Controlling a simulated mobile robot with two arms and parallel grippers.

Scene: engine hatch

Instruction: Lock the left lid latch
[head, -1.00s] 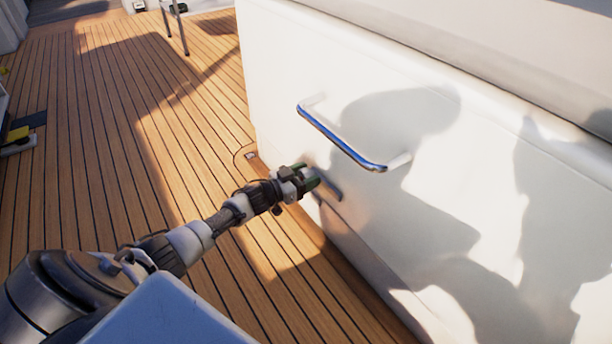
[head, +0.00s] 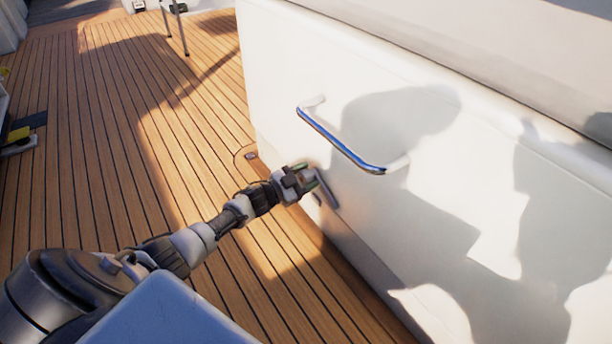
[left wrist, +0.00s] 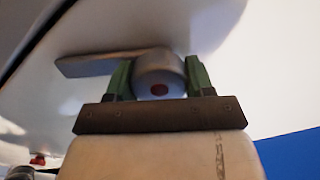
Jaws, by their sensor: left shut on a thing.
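The left lid latch is a grey metal lever (head: 328,190) low on the white lid front, below the rail handle. In the left wrist view it has a round hub (left wrist: 158,68) with a red dot on its end face, and a flat arm (left wrist: 90,65) pointing left. My left gripper (head: 308,180) reaches it from the left. Its green fingers (left wrist: 159,80) stand on both sides of the hub and are shut on it. In the head view the gripper hides the hub. My right gripper is not in view.
A shiny rail handle (head: 342,143) juts out from the white panel (head: 270,60) above the latch. The wooden deck (head: 110,150) is open to the left. A yellow object (head: 17,135) lies at the left edge. Shadows fall across the panel.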

